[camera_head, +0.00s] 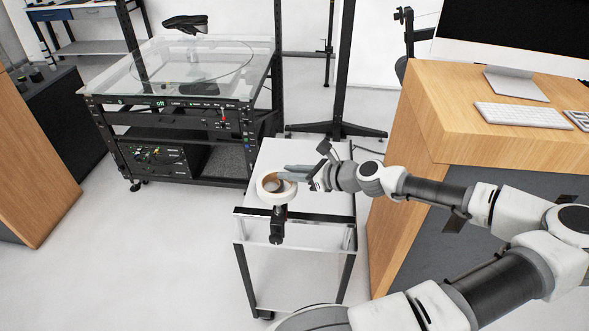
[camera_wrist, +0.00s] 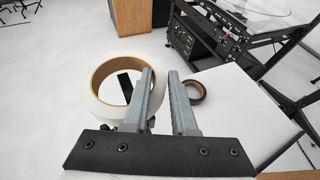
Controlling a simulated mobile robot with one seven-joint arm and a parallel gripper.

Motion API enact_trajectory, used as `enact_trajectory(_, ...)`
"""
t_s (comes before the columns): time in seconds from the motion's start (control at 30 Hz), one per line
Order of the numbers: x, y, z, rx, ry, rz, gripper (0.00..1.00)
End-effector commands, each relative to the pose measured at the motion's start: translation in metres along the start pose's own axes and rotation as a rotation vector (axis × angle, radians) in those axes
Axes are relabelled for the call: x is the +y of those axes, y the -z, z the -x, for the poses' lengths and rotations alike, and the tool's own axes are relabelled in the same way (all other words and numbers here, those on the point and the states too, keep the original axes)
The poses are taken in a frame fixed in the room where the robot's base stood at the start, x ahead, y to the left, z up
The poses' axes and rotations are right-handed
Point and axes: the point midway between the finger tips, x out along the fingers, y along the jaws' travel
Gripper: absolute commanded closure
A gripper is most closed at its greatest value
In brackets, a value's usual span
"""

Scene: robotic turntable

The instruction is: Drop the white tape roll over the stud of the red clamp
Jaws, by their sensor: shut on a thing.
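The white tape roll (camera_head: 265,194) has a brown core and is over the front part of a small white cart, its opening facing mostly up. My gripper (camera_head: 285,175) reaches in from the right and is shut on the roll's wall. A dark clamp-like part (camera_head: 279,224) is at the cart's front edge, just below the roll. No red shows on it, and I cannot make out its stud. A black piece (camera_wrist: 124,86) shows through the roll's opening.
A small dark tape roll (camera_wrist: 195,92) with a brown core lies right of the fingers in the wrist view. The white cart (camera_head: 320,228) has a black front bar. A glass-topped turntable rack (camera_head: 170,105) stands behind left, and a wooden desk (camera_head: 430,110) stands right.

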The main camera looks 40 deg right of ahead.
Motion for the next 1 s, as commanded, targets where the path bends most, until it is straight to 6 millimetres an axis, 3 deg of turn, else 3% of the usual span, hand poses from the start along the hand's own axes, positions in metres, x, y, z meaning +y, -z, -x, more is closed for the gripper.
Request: enact_trajectory(1.0,0.000,0.060,-0.025,-0.001,0.001,-0.003,1.00)
